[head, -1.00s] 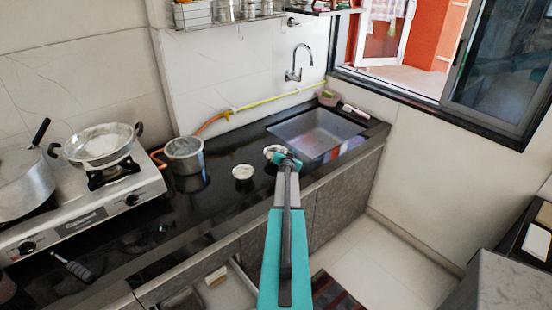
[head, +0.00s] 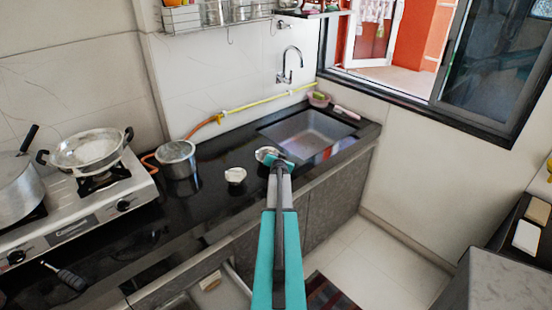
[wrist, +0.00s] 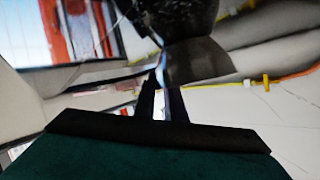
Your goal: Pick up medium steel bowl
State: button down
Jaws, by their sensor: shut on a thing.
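A small steel bowl (head: 265,153) is at the tip of my gripper (head: 281,162), over the dark counter left of the sink. My gripper is shut on its near right side, and the arm hides part of it. I cannot tell whether it touches the counter. In the wrist view, the bowl's grey-brown surface (wrist: 200,62) is close at the fingertips (wrist: 160,85), with a dark rounded area above it. A second small pale bowl (head: 235,176) stands on the counter to the left, apart from the gripper.
A steel pot (head: 178,160) stands on the counter (head: 215,205) by the stove (head: 85,228), which carries a wide pan (head: 88,150) and a larger pot (head: 15,188). The sink (head: 305,134) lies right of the held bowl. A tap (head: 289,64) is on the wall behind.

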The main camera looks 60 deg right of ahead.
jog(key=shift+r, duration=1.5)
jog(key=shift+s+a+r, duration=0.1)
jog(key=shift+a+r, duration=0.1)
jog(key=shift+a, duration=0.05)
jog(key=s+a+b, duration=0.1)
jog(key=s+a, duration=0.1)
jog(key=a, duration=0.2)
jog(key=s+a+r+b, duration=0.1)
jog(key=s+a+b, duration=0.1)
jog(key=a, duration=0.3)
jog(key=s+a+b, duration=0.1)
jog(key=s+a, duration=0.1)
jog(key=a, duration=0.3)
jog(key=shift+s+r, duration=0.25)
